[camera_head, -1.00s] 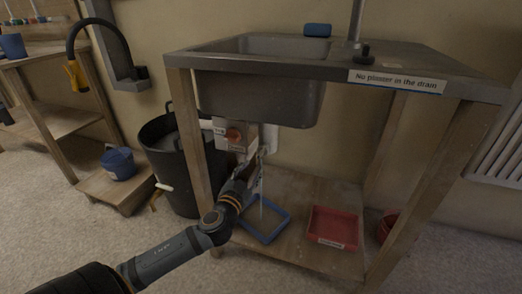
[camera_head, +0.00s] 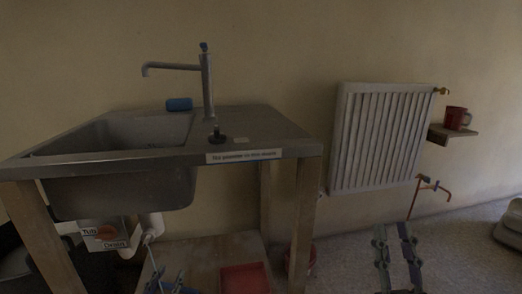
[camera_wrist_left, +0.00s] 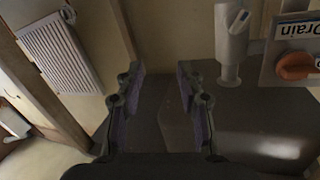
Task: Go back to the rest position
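The box also shows at the upper right of the left wrist view (camera_wrist_left: 297,42), clear of the fingers. My right gripper (camera_head: 392,228) points up at the lower right, open and empty.
The metal sink (camera_head: 120,190) and its wooden stand fill the left, with a red tray (camera_head: 244,278) on the lower shelf.

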